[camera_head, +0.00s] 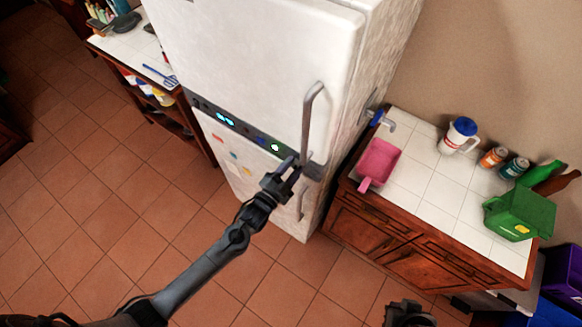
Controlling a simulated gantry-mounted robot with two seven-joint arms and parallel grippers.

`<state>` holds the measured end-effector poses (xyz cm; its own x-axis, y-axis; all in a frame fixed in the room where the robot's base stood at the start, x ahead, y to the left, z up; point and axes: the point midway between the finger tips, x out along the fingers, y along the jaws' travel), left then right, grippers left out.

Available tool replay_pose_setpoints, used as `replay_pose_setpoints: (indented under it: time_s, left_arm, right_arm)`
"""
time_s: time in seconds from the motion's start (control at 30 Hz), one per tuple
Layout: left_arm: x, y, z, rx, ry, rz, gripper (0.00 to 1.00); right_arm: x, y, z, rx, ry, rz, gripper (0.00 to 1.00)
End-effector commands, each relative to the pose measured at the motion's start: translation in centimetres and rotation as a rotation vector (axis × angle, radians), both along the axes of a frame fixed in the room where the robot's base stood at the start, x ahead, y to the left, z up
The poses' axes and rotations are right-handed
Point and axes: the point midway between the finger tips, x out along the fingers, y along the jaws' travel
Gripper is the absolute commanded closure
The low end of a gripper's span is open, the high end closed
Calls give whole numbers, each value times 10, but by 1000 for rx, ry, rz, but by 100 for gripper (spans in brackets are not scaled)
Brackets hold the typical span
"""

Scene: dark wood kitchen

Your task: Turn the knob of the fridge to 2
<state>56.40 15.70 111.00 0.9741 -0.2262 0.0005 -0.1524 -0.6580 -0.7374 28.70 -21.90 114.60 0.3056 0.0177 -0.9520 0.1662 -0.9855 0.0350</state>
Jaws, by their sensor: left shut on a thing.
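The white fridge (250,50) stands in the middle of the view with both doors shut. A dark control panel (240,124) runs between its doors, with a blue lit display (225,119) and a green light (275,147). My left gripper (292,163) is at the right end of this panel, just below the upper door handle (308,110). It is shut on the fridge knob, which its fingers hide, so the knob's setting cannot be read. My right gripper (406,314) shows only in part at the bottom edge, away from the fridge; its jaws are unclear.
Right of the fridge, a tiled counter (418,180) holds a pink dustpan-like item (378,162), a white mug (459,134), cans, bottles and a green box (520,212). Another counter (135,48) stands to the left. The tiled floor (110,210) in front is clear.

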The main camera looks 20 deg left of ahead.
Motion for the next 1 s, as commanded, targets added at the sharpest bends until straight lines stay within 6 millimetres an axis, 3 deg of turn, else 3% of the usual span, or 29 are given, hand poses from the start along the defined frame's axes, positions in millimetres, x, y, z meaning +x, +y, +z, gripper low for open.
replay_pose_setpoints:
  time_s: [0.6, 1.0]
  left_arm:
    - [0, -1, -3, 565, -130, 0, 90]
    - [0, -1, -5, 819, -189, 0, 90]
  right_arm:
    - [0, 0, 6, 2, 0, -2, 100]
    - [0, 1, 10, 2, 0, -1, 100]
